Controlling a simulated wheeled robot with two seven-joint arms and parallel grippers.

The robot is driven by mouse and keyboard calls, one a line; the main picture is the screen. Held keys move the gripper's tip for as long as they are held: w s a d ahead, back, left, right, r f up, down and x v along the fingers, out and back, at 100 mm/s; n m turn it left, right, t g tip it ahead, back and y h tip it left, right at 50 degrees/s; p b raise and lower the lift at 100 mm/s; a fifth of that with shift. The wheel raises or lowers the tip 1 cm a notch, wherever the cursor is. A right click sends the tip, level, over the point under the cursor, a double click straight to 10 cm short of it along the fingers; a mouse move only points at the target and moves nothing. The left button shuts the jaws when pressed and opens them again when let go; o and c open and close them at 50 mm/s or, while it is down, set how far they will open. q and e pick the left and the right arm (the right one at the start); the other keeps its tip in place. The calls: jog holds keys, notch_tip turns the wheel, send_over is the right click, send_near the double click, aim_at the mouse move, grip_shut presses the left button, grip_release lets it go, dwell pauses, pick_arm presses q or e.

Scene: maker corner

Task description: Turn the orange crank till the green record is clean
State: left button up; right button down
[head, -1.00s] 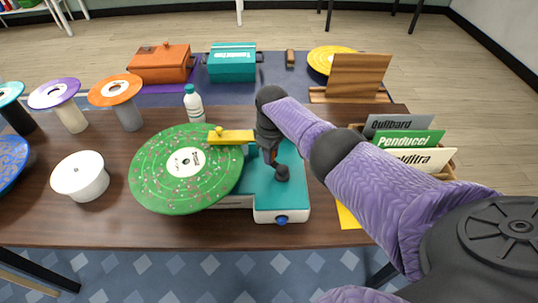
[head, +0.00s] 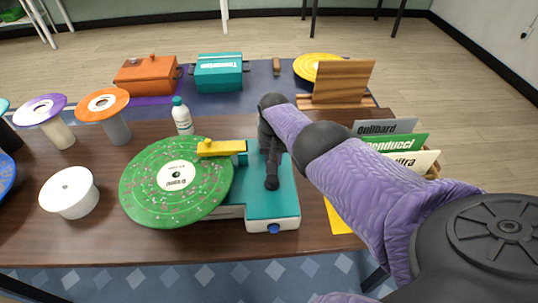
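The green record (head: 150,195) lies flat on a teal and white record machine (head: 275,207), its left part overhanging. Pale pinkish specks are scattered over its green surface, around a white label. A yellow arm (head: 220,148) reaches from the machine over the record's upper right edge. My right gripper (head: 272,183) points down over the machine's teal top, right of the record. Its dark fingers overlap in view, so I cannot tell whether they are open or shut. The orange crank cannot be made out; my gripper may hide it. My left gripper is out of view.
A white bottle (head: 182,118) stands close behind the record. A white spool (head: 70,193) stands to its left. A sleeve rack (head: 432,172) is at the right, beside my forearm. Behind are an orange box (head: 147,76), a teal box (head: 218,74) and a wooden stand (head: 340,82).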

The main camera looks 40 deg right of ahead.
jog(key=shift+s+d+m+p, duration=0.25)
jog(key=shift+m+p, duration=0.05)
jog(key=shift+m, duration=0.75)
jog(key=shift+s+d+m+p, duration=0.2)
jog(key=shift+s+m+p, duration=0.05)
jog(key=shift+m, duration=0.8)
jog(key=c, duration=0.5)
grip_release()
jog(key=shift+s, duration=0.1)
notch_tip(320, 180, up, 10)
jog(key=p, duration=0.8)
